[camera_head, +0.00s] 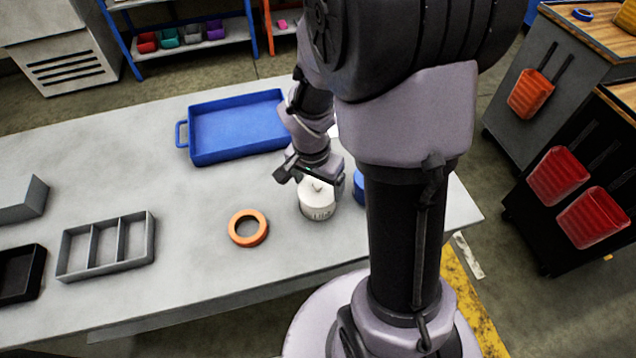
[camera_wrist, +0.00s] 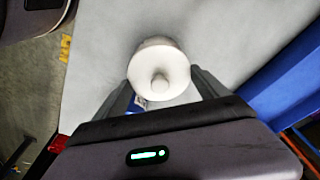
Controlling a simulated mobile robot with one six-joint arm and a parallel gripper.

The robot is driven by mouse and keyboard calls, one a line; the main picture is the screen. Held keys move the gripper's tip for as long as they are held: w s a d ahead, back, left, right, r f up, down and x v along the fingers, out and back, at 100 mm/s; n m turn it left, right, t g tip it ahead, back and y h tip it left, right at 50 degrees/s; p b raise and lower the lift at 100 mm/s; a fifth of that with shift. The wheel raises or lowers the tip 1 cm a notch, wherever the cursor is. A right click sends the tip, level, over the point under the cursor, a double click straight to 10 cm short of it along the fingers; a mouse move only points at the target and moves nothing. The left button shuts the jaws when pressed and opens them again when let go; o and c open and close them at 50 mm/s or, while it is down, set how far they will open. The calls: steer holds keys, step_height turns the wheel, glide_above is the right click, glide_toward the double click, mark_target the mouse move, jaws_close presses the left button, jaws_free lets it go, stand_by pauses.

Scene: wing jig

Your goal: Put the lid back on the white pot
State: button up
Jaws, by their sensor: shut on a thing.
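The white pot (camera_head: 318,210) stands upright on the grey table, with dark lettering on its side. Its white lid (camera_head: 316,187) is at the top of the pot, under my gripper (camera_head: 310,180). In the wrist view the round lid (camera_wrist: 158,68) with its knob shows between the two fingers of my gripper (camera_wrist: 162,88). The fingers are shut on the lid, one on each side. I cannot tell whether the lid rests fully on the rim. The lid hides most of the pot from the wrist camera.
An orange ring (camera_head: 248,228) lies left of the pot. A blue tray (camera_head: 190,142) stands behind it. A blue object (camera_head: 359,187), partly hidden by my arm, is close on the right. A grey divided tray (camera_head: 105,245) and black bin (camera_head: 20,275) are at left.

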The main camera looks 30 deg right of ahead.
stand_by(0.3)
steer(key=o, duration=1.2)
steer(key=shift+r+p, duration=2.55)
steer(key=shift+r, duration=1)
steer(key=shift+f, duration=0.1)
jaws_close()
steer(key=shift+f, duration=0.1)
